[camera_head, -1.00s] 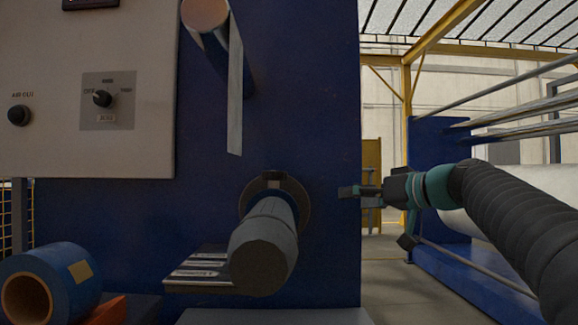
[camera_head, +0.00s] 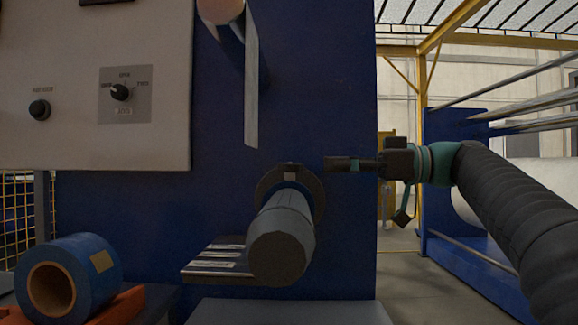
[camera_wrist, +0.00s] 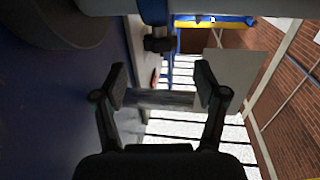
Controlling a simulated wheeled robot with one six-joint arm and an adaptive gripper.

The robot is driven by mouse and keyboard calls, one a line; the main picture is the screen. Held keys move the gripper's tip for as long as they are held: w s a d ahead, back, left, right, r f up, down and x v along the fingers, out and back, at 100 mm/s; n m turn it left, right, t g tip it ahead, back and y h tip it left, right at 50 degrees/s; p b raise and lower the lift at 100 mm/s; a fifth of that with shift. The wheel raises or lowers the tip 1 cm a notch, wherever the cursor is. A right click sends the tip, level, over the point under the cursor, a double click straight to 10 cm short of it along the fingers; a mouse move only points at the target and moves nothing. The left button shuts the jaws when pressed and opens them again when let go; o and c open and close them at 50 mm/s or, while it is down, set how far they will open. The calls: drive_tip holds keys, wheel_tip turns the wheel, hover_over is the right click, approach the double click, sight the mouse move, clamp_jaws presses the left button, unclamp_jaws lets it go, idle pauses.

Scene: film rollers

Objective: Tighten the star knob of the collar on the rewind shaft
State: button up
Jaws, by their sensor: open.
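The grey rewind shaft (camera_head: 280,235) sticks out of the blue machine panel towards the head camera. A collar (camera_head: 289,187) sits at its inner end by a round flange, with a dark knob (camera_head: 291,171) on top. My gripper (camera_head: 328,164) is to the right of the knob at about its height, pointing left, apart from it. In the wrist view the open, empty fingers (camera_wrist: 163,86) point up the picture. The black knob (camera_wrist: 158,42) hangs from the blue collar (camera_wrist: 154,11) beyond the fingertips, roughly centred between them. The knob's star shape is not clear.
A flat hanging strip (camera_head: 251,85) comes down from a roller above the shaft. A shelf with dark bars (camera_head: 215,262) lies left of the shaft. A blue roll (camera_head: 85,265) rests on an orange support at lower left. A control panel (camera_head: 70,120) is at upper left.

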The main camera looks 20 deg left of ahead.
sight(289, 166)
drive_tip(key=a, duration=0.5)
drive_tip(key=s+a, duration=0.1)
drive_tip(key=a, duration=0.2)
drive_tip(key=shift+a, duration=0.1)
drive_tip(key=c, duration=1.2)
drive_tip(key=shift+o, duration=0.2)
drive_tip(key=shift+f, duration=0.15)
